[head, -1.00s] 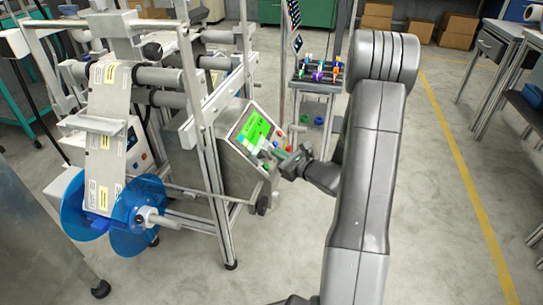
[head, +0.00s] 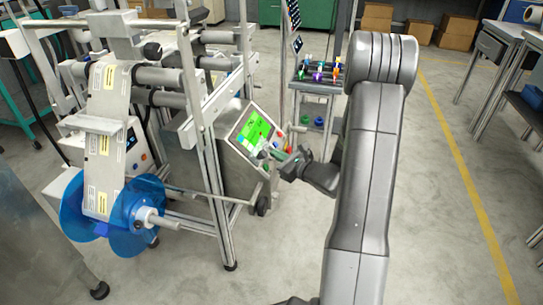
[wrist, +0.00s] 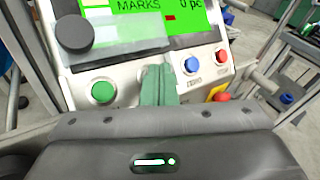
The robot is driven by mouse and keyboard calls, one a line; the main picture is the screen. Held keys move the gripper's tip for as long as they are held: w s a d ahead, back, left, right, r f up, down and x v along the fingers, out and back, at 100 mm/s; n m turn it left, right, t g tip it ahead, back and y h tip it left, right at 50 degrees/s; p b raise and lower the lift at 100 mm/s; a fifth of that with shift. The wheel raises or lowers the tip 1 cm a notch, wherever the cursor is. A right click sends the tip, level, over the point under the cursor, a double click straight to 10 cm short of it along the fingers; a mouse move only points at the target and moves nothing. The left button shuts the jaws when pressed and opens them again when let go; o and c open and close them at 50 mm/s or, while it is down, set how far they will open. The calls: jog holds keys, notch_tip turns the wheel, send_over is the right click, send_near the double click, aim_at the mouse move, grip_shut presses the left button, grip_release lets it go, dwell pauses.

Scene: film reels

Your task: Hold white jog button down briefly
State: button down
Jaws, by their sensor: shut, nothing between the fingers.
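My gripper (wrist: 158,78) is shut, its green fingers pressed together with nothing between them. The fingertips are at the button row of the control panel (wrist: 127,85), between a green button (wrist: 103,91) on the left and a blue button (wrist: 192,64) on the right. The white jog button is not clearly seen; the fingers cover that part of the panel, so I cannot tell contact or whether it is pressed in. In the head view my gripper (head: 270,152) reaches the lower part of the panel beside its green screen (head: 254,131).
A red button (wrist: 221,56) and a red-and-yellow stop knob (wrist: 220,95) are to the right of the fingers. A dark round knob (wrist: 74,33) stands out at upper left. A blue reel (head: 135,215) is on the machine at left. Open floor lies to the right.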

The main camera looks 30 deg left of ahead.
dwell(0.7)
jog(key=shift+w+d+r+p, duration=0.1)
jog(key=shift+d+r+p, duration=0.25)
jog(key=shift+d+r, duration=0.25)
jog(key=d+r+p, duration=0.1)
jog(key=w+d+r+p, duration=0.1)
jog(key=d+r, duration=0.1)
jog(key=shift+d+r+p, duration=0.2)
jog(key=shift+r+p, duration=0.1)
jog(key=shift+s+f, duration=0.1)
dwell(0.3)
jog(key=shift+w+d+r+p, duration=0.15)
jog(key=shift+d+r+p, duration=0.55)
jog(key=shift+p, duration=0.2)
jog(key=shift+w+d+r+p, duration=0.15)
jog(key=shift+d+r+p, duration=0.55)
jog(key=shift+p, duration=0.2)
